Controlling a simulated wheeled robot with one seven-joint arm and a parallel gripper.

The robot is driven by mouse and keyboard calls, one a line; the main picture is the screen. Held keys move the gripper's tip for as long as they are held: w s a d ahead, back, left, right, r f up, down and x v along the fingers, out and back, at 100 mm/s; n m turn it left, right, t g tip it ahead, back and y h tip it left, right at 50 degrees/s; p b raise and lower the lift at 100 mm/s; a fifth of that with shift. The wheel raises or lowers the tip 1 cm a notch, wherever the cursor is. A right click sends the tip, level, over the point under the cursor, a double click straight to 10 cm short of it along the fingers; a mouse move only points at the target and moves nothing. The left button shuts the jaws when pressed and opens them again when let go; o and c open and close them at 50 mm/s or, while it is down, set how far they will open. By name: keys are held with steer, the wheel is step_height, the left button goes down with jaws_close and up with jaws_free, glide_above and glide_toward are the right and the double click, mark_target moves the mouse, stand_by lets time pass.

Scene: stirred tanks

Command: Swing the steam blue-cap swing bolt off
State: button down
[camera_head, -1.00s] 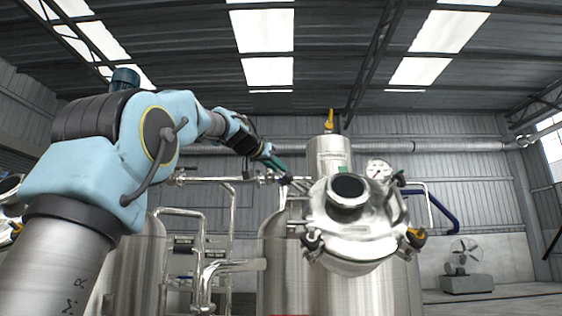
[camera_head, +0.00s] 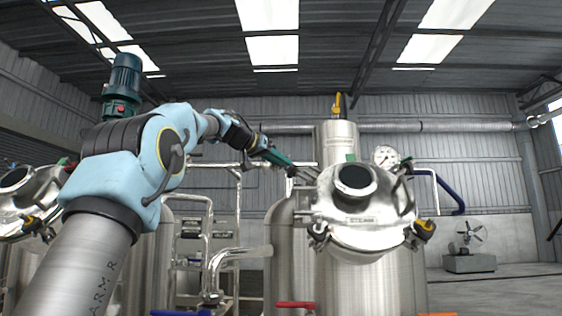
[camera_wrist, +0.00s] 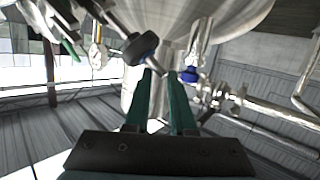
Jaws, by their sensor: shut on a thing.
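The steam tank's polished lid (camera_head: 375,232), with a dark round port, is at right of centre in the head view. My gripper (camera_head: 287,162) reaches its upper left edge from the left. In the wrist view, the green fingers of my gripper (camera_wrist: 163,90) are closed around the thin shank of a swing bolt. The dark knob of this blue-cap swing bolt (camera_wrist: 138,47), with a blue ring, sticks out up and left of the fingertips. Its pivot end is hard to make out. In the head view, the grip is too small to see clearly.
Other clamps ring the lid, one with an orange-yellow cap (camera_head: 425,229). A pressure gauge (camera_head: 386,156) stands behind it. Steel pipes (camera_head: 240,255) run to the left. Another lidded tank (camera_head: 22,200) is at far left. Red (camera_head: 295,304) and blue handles show low in front.

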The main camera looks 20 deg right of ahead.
steer(key=c, duration=0.9)
jaws_free()
steer(key=shift+w+a+f, duration=0.1)
steer(key=shift+w+f, duration=0.15)
steer(key=shift+f, duration=0.65)
steer(key=shift+a, duration=0.1)
steer(key=r+b+v, duration=0.1)
steer(key=b+v, duration=0.3)
steer(key=v, duration=0.7)
steer(key=shift+r, duration=0.2)
